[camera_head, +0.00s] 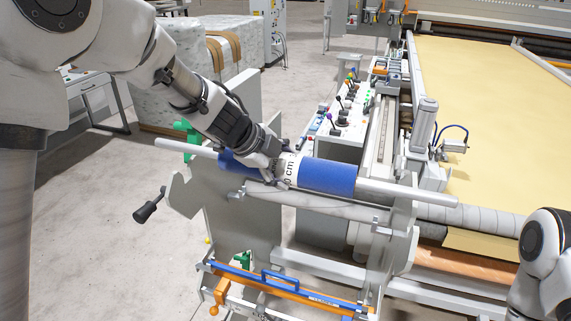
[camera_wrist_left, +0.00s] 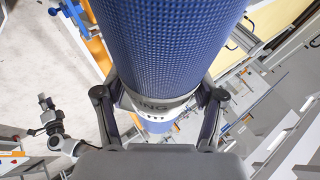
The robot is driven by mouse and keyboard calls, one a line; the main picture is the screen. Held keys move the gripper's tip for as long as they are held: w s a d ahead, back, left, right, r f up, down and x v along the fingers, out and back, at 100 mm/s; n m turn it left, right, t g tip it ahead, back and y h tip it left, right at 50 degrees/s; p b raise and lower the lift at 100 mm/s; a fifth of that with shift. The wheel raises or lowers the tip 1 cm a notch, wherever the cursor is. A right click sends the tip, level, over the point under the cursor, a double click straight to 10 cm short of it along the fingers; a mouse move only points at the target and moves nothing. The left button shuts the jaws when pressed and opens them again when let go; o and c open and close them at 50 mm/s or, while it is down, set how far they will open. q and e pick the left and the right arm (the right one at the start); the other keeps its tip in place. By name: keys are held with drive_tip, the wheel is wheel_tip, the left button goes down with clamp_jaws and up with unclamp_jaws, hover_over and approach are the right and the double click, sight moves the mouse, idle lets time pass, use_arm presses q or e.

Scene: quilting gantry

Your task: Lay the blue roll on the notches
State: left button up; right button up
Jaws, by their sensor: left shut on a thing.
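The blue roll (camera_head: 328,176) lies nearly level on a long grey bar that sticks out at both ends. My left gripper (camera_head: 280,172) is shut around its middle, at a white band with printed lettering. In the left wrist view the blue roll (camera_wrist_left: 170,40) runs between the fingers of my left gripper (camera_wrist_left: 160,105). The left notched plate (camera_head: 186,192) and right notched plate (camera_head: 402,215) stand under the bar's two ends. The bar passes over the left plate and across the top of the right one. I cannot tell whether it touches either notch. My right gripper is out of view.
A pale wrapped roller (camera_head: 310,203) runs below the blue roll. A black crank handle (camera_head: 150,206) juts out left. A control panel (camera_head: 345,118) and the quilting bed (camera_head: 490,110) with yellow cloth lie behind. An orange and blue bar (camera_head: 290,287) sits low in front. Left floor is clear.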

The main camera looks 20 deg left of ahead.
use_arm(q)
drive_tip(key=shift+s+r, duration=0.1)
drive_tip(key=shift+r, duration=0.05)
drive_tip(key=f, duration=0.1)
drive_tip(key=w+f+b, duration=0.1)
drive_tip(key=f, duration=0.1)
drive_tip(key=w+f+b, duration=0.1)
drive_tip(key=shift+a+f, duration=0.15)
drive_tip(key=shift+f, duration=0.2)
drive_tip(key=shift+s+f+b, duration=0.2)
drive_tip(key=shift+f+b, duration=0.05)
drive_tip(key=shift+b, duration=0.05)
drive_tip(key=f+b, duration=0.1)
drive_tip(key=f, duration=0.1)
drive_tip(key=f+b, duration=0.1)
drive_tip(key=w+f+b, duration=0.1)
drive_tip(key=f, duration=0.1)
drive_tip(key=shift+f+b, duration=0.35)
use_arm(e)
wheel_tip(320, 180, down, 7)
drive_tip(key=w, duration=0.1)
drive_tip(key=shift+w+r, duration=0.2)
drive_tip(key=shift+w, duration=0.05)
use_arm(q)
drive_tip(key=shift+s, duration=0.15)
